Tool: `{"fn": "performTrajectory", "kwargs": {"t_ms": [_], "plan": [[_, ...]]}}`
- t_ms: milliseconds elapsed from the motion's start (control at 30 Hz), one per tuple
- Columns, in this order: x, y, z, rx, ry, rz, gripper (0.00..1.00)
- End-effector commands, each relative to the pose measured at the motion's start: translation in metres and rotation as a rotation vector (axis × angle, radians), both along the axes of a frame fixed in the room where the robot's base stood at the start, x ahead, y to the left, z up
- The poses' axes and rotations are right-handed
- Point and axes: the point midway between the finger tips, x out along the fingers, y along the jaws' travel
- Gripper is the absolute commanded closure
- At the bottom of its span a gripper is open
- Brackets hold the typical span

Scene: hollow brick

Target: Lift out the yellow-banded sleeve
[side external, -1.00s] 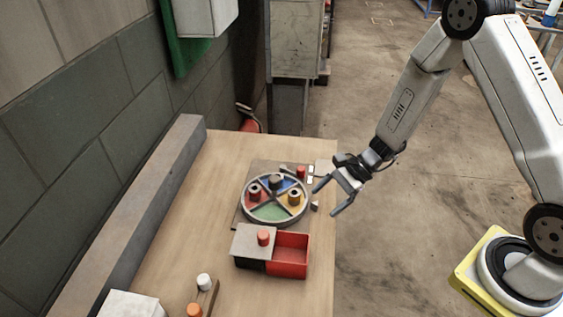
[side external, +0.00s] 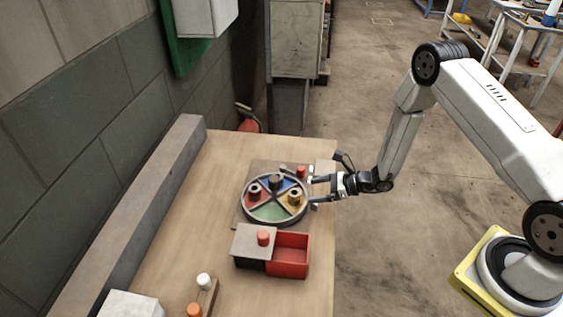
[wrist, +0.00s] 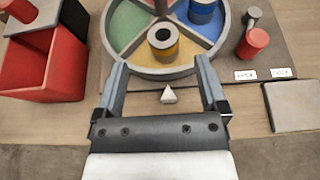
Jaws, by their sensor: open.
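The yellow-banded sleeve (side external: 295,198) stands upright in the yellow sector of a round divided tray (side external: 247,212). In the wrist view the sleeve (wrist: 163,50) has a dark hole in its top and a yellow band on its side. My gripper (side external: 313,190) is at the tray's right edge in the side view, its fingers pointing at the sleeve. In the wrist view my gripper (wrist: 161,63) is open and empty. Its fingertips are apart at the tray's near rim (wrist: 150,73), one on each side of the sleeve's line. The sleeve lies just beyond them.
A blue-banded sleeve (wrist: 202,12) and a red-banded one (side external: 254,191) stand in other sectors. A red cylinder (wrist: 252,43) stands right of the tray. A red box (wrist: 50,65) with a grey lid is left.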

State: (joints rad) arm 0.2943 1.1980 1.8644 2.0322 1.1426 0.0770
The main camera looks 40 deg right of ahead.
Motion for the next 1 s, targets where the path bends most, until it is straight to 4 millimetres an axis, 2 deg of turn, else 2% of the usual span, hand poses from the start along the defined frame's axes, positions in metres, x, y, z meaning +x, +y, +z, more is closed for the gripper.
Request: {"fn": "performTrajectory", "kwargs": {"t_ms": [200, 533, 1000], "plan": [[0.011, 0.011, -0.007, -0.001, 0.001, 0.002, 0.08], [0.016, 0.016, -0.009, -0.001, 0.001, 0.003, 0.08], [0.047, 0.042, -0.025, -0.001, 0.0, 0.004, 0.08]]}}
